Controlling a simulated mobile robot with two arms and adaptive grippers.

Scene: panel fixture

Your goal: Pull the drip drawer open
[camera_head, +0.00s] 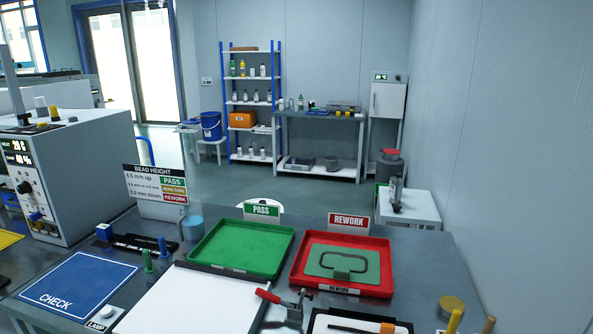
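Neither of my grippers shows in the head view. I cannot pick out a drip drawer for certain. A large white panel (190,303) lies at the bottom centre of the bench with a dark bar (218,269) along its far edge. A red-handled clamp (284,303) sits at its right side. The panel's near end is cut off by the picture's lower edge. A light grey machine (85,165) with lit displays and a knob stands at the left.
A green PASS tray (205,250) looks empty; a red REWORK tray (298,273) holds a green plate with a dark loop. A blue CHECK mat (78,283) lies left, with small posts beside it. A black tray (316,325) lies front right. Floor beyond the bench is mostly clear.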

